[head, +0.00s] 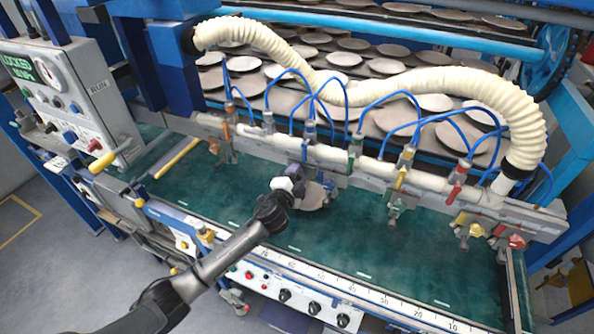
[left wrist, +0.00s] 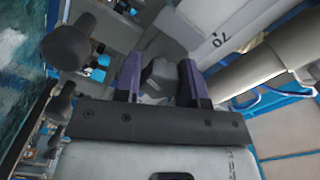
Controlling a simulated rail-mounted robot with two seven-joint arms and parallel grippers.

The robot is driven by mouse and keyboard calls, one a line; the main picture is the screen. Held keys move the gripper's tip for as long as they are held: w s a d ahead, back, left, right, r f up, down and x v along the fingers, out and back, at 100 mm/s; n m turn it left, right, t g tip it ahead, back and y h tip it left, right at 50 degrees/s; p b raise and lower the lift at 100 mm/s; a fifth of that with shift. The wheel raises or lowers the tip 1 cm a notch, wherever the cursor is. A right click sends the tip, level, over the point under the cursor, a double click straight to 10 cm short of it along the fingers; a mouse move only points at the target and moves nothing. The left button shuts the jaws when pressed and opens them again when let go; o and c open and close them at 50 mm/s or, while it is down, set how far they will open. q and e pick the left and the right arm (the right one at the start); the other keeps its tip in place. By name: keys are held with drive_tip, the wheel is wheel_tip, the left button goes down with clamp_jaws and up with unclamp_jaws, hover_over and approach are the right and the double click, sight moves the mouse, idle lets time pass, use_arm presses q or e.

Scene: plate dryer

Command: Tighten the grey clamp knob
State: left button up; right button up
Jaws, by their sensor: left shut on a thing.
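My left gripper (head: 298,172) reaches in from the lower left to the pale manifold bar (head: 330,155), near its middle. In the left wrist view its two purple fingers (left wrist: 160,80) are closed on the grey clamp knob (left wrist: 160,72), one finger on each side. The knob sits in front of a grey beam marked 70 (left wrist: 210,40). In the head view the gripper and wrist hide the knob. My right gripper is in neither view.
Several clamps with coloured handles line the bar, including a yellow one (head: 401,178) and a red one (head: 455,192). Blue hoses (head: 388,130) loop above it. A cream corrugated hose (head: 400,83) arches behind. The green bed (head: 420,265) has clear room in front.

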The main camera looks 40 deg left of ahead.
use_arm(q)
drive_tip(key=m+p, duration=0.1)
drive_tip(key=m, duration=0.2)
drive_tip(key=shift+r+m+p, duration=0.15)
drive_tip(key=shift+m+p, duration=0.25)
drive_tip(key=m+p, duration=0.1)
drive_tip(key=m, duration=0.2)
drive_tip(key=shift+m+p, duration=0.3)
drive_tip(key=shift+p, duration=0.1)
drive_tip(key=m+p, duration=0.1)
drive_tip(key=m, duration=0.2)
drive_tip(key=shift+m, duration=0.3)
drive_tip(key=shift+m+p, duration=0.9)
drive_tip(key=shift+m, duration=0.6)
drive_tip(key=o, duration=0.9)
drive_tip(key=shift+o, duration=0.2)
